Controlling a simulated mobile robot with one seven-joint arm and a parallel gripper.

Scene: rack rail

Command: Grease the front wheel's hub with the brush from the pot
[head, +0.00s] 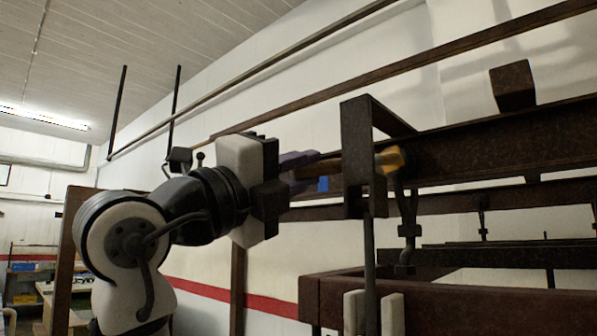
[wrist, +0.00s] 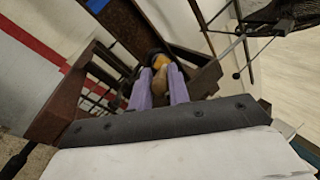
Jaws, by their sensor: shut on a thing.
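My gripper (head: 318,165) reaches right, its purple fingers shut on the brush's brown handle (head: 328,178). In the wrist view the brush shows between the fingertips (wrist: 160,74). Its far part passes behind the dark end bracket (head: 355,140) of the rail. A yellow-orange piece (head: 393,158) shows just right of the bracket, above a hanging hook (head: 408,215). In the wrist view, orange beside a dark round part (wrist: 153,56) lies at the brush's far end. I cannot tell brush tip from wheel hub there, or whether they touch. I cannot make out the pot.
The rusty rail (head: 500,140) runs right from the bracket, with more hangers (head: 483,218) behind. A brown beam (head: 450,298) and pale upright pieces (head: 392,312) stand below. A thin vertical rod (head: 369,250) hangs under the bracket, close to the brush.

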